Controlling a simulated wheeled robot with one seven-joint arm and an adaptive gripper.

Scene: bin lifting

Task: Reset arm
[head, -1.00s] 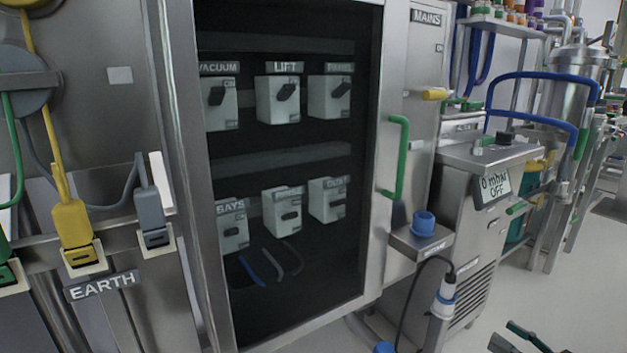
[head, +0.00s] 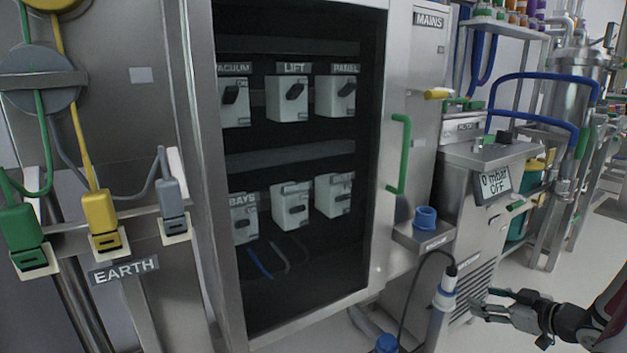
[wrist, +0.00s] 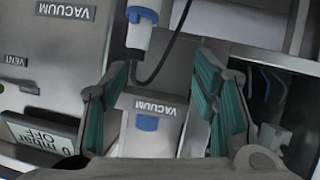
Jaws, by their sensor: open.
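My gripper (head: 487,306) shows at the lower right of the head view, pointing left, in front of the vacuum unit. It is open and empty. In the wrist view my gripper (wrist: 165,112) shows its two green-padded fingers wide apart. Between them, further off, are the vacuum ledge (wrist: 165,105) with its blue socket (wrist: 147,123) and a white and blue plug (wrist: 141,28) on a black cable. The plug (head: 445,290) hangs left of my gripper in the head view, apart from the fingers as far as I can tell.
A glass-fronted cabinet (head: 385,225) with several switches and a green handle (head: 399,153) fills the middle. The vacuum unit (head: 488,158) reads "0 mbar OFF". Green, yellow and grey earth plugs (head: 103,222) hang at the left. Grey floor (head: 575,262) is free at the right.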

